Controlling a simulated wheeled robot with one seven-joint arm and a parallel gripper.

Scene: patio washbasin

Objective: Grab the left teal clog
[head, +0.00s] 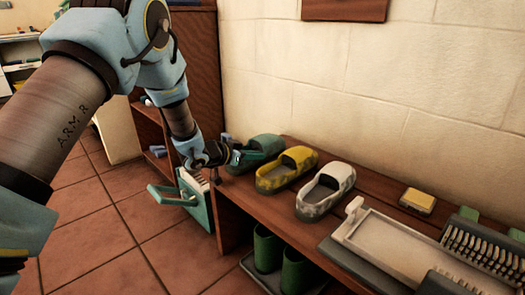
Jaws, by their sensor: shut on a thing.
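A teal clog (264,144) rests at the left end of the wooden bench, its rounded toe toward the wall. My gripper (234,157) reaches in from the left and is shut on the clog at its heel end. The gripper and wrist hide part of the clog's near side, and the exact contact of the fingers is too small to make out. The clog looks level with the bench top; I cannot tell whether it is lifted.
A yellow clog (287,170) and a white clog (325,191) stand to the right. Further right are a yellow sponge (417,201), a pale tray (392,245) and brushes (480,250). Green boots (292,270) stand below. A teal container (196,200) hangs left of the bench.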

